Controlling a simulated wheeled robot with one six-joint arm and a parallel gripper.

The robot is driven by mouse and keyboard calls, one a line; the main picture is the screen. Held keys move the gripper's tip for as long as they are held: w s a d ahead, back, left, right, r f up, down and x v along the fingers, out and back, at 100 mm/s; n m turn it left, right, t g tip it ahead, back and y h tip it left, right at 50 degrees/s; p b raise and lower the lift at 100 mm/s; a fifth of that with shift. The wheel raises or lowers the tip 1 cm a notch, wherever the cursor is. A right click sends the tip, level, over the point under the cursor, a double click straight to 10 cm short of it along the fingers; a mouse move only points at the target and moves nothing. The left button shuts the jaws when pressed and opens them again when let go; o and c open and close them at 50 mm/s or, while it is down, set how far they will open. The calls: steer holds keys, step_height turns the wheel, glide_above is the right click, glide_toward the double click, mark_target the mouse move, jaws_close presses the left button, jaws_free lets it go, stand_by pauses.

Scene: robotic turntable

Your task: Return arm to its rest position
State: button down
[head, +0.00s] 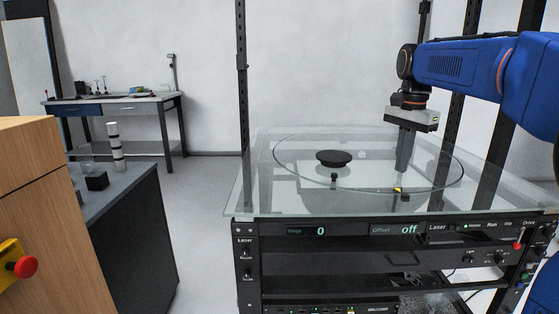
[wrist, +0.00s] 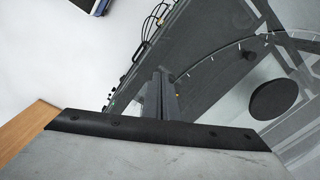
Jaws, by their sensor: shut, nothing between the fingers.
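My blue arm (head: 455,65) reaches in from the right in the head view and bends down at the wrist. My gripper (head: 401,168) points down over the right part of the glass turntable (head: 300,180). Its fingers are together with nothing between them. I cannot tell from the head view how far the tips are above the glass. In the wrist view the fingers of my gripper (wrist: 161,72) show as two dark grey bars side by side. A black disc (head: 334,158) stands left of my gripper at the turntable's middle; it also shows in the wrist view (wrist: 273,99).
A black rack (head: 400,257) with a front panel stands under the glass. Its panel shows "0" and "off". Black uprights (head: 241,80) rise around it. A dark bench (head: 125,225) and a wooden cabinet (head: 35,210) are at left. A worktable (head: 115,105) stands far back left.

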steer(key=s+a+f+n+t, duration=0.1)
steer(key=s+f+n, duration=0.3)
steer(key=s+f, duration=0.3)
steer(key=s+a+f+n+t, duration=0.1)
steer(key=s+f+n, duration=0.3)
steer(key=s, duration=1)
steer(key=s+a+f+n+t, duration=0.2)
steer(key=s+f+n, duration=0.2)
steer(key=s+f, duration=0.6)
steer(key=shift+s+f, duration=0.15)
steer(key=shift+f, duration=0.45)
